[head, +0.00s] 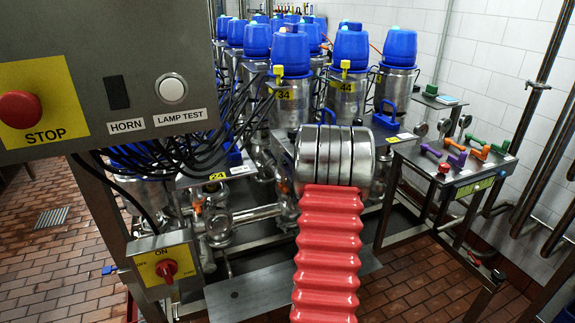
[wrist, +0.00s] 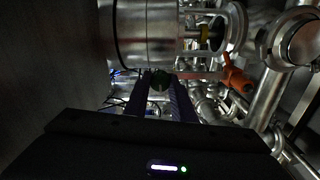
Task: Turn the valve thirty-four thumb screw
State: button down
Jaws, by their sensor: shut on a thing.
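Valve thirty-four (head: 290,92) stands in the front row in the head view, a steel cylinder with a blue cap and a yellow "34" label. In the wrist view, my gripper (wrist: 161,78) has two dark purplish fingers, closed on a small dark greenish round piece (wrist: 160,83). I cannot tell from its look whether this is the thumb screw. A large steel cylinder (wrist: 148,32) lies just beyond the fingertips. My gripper is hidden in the head view.
Valve forty-four (head: 345,85) stands to the right. A control panel (head: 120,50) and black cables (head: 205,140) crowd the left. A steel table (head: 455,180) holds coloured handles at the right. In the wrist view, an orange handle (wrist: 237,77) and pipes lie right.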

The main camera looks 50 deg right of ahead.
jog(key=shift+a+f, duration=0.15)
jog(key=shift+f, duration=0.05)
jog(key=c, duration=1.9)
grip_release()
jog(key=o, duration=0.4)
jog(key=shift+r, duration=0.1)
jog(key=v, duration=1.3)
jog(key=shift+s+a, duration=0.1)
jog(key=shift+s, duration=0.2)
